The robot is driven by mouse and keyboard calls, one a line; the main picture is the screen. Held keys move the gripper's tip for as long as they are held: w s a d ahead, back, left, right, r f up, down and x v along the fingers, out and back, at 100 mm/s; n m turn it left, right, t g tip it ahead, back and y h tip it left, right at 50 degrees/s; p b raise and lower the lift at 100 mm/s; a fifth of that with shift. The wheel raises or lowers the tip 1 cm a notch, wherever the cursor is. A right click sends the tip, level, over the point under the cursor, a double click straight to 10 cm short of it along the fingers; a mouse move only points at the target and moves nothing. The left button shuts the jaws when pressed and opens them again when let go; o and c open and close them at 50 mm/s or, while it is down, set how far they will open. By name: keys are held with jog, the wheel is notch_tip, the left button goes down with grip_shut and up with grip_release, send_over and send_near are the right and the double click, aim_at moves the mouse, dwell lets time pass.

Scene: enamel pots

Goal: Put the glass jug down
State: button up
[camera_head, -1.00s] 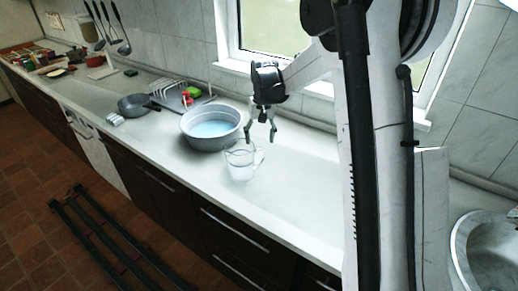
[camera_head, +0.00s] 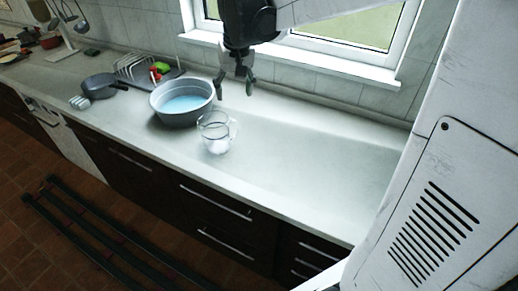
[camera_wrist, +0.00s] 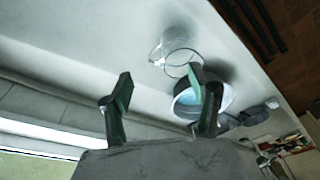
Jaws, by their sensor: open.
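The clear glass jug (camera_head: 216,134) stands upright on the pale countertop (camera_head: 300,160), just right of and in front of the grey basin (camera_head: 183,102). In the wrist view the jug (camera_wrist: 173,52) shows beyond my fingertips, beside the basin (camera_wrist: 203,105). My gripper (camera_head: 235,90) hangs above and behind the jug, apart from it. Its two fingers are spread and empty; the wrist view also shows the gap between the fingers (camera_wrist: 160,92) with nothing held.
The basin holds bluish water. A dark pan (camera_head: 99,87) and a dish rack (camera_head: 134,67) stand further left. The counter to the right of the jug is clear. The window (camera_head: 345,25) and its sill are behind my gripper.

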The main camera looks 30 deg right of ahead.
jog(key=s+a+t, duration=0.2)
jog(key=s, duration=0.9)
jog(key=s+a+f+n+t, duration=0.1)
jog(key=s+a+t, duration=0.1)
jog(key=s, duration=1)
jog(key=shift+s+f+t, duration=0.15)
jog(key=shift+s+t, duration=0.05)
jog(key=shift+t, duration=0.2)
notch_tip(320, 180, down, 5)
jog(key=b, duration=0.5)
